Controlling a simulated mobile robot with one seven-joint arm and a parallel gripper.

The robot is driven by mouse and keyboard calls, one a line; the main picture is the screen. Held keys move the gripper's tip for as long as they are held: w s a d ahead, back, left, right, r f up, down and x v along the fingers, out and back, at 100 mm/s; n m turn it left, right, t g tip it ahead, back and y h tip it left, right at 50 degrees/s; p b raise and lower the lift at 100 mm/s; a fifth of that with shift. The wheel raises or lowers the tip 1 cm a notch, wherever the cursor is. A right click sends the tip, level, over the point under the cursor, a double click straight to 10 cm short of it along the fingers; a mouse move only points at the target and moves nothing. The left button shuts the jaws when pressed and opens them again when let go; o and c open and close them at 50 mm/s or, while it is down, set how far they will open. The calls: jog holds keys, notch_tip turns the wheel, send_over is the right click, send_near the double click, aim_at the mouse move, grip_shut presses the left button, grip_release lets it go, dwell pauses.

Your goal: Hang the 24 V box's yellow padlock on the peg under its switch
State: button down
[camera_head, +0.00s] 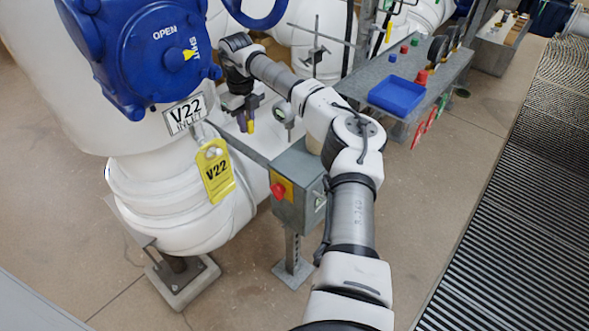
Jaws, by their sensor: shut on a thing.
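My gripper (246,116) points down above the left end of a grey rail, between the blue valve actuator and a small round gauge. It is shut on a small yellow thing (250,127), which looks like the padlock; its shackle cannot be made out. A grey switch box (297,163) with a red knob (278,191) on a yellow plate stands on a post, below and to the right of my gripper. The gripper and yellow thing are apart from this box. I cannot read a 24 V marking on it, and no peg under the knob can be made out.
The blue actuator (150,50) and white V22 pipe (180,190) with a yellow V22 tag (215,171) stand close on the left. A small gauge (284,113) is right of my gripper. A bench with a blue tray (397,95) is at upper right.

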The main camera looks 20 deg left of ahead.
jog(key=shift+d, duration=0.1)
jog(key=p, duration=0.2)
send_over(296, 171)
jog(key=shift+w+a, duration=0.2)
jog(key=shift+a, duration=0.25)
jog(key=shift+s+d, duration=0.25)
jog(key=shift+d, duration=0.4)
notch_tip(296, 171, down, 3)
jog(key=shift+a+r+p, duration=0.1)
jog(key=shift+r+p, duration=0.1)
jog(key=shift+p, duration=0.15)
jog(key=shift+f, duration=0.2)
jog(key=shift+f, duration=0.15)
jog(key=shift+f+b, duration=0.15)
jog(key=shift+b, duration=0.15)
jog(key=c, duration=1.3)
grip_release()
jog(key=shift+c, duration=0.2)
